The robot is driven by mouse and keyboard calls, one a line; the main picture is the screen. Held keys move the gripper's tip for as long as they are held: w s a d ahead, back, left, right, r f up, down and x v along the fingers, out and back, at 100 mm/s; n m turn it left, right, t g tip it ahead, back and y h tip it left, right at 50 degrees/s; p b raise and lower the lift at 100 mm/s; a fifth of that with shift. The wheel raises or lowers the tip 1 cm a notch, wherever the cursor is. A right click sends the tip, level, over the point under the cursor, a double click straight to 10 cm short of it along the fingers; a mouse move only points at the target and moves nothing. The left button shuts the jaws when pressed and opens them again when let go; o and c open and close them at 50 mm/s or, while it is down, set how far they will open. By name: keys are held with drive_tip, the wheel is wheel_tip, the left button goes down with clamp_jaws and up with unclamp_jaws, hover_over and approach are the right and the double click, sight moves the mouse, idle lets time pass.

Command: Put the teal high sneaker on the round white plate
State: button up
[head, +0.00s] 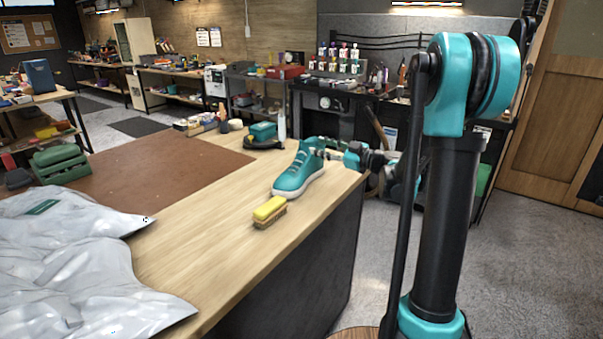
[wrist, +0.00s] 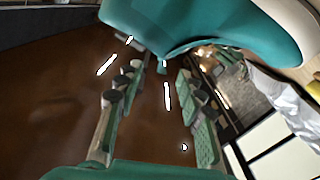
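The teal high sneaker (head: 300,175) stands upright on the wooden bench near its right edge, with its white sole down and its toe toward the camera. In the wrist view the sneaker (wrist: 215,20) fills the top, very close. My gripper (head: 335,150) reaches in from the right at the sneaker's ankle collar. In the wrist view its two fingers (wrist: 158,75) are apart, with the teal sneaker just beyond the tips. Contact between fingers and sneaker cannot be made out. I cannot identify a round white plate in either view.
A yellow-topped brush (head: 269,211) lies in front of the sneaker. A teal item on a dark base (head: 263,137) and a pale bottle (head: 281,124) stand behind it. A brown mat (head: 160,180) and crumpled grey plastic (head: 75,270) cover the left. The front right benchtop is clear.

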sight(309, 144)
drive_tip(key=shift+s+x, duration=0.2)
drive_tip(key=shift+x, duration=3.3)
drive_tip(key=shift+a+r, duration=0.1)
clamp_jaws()
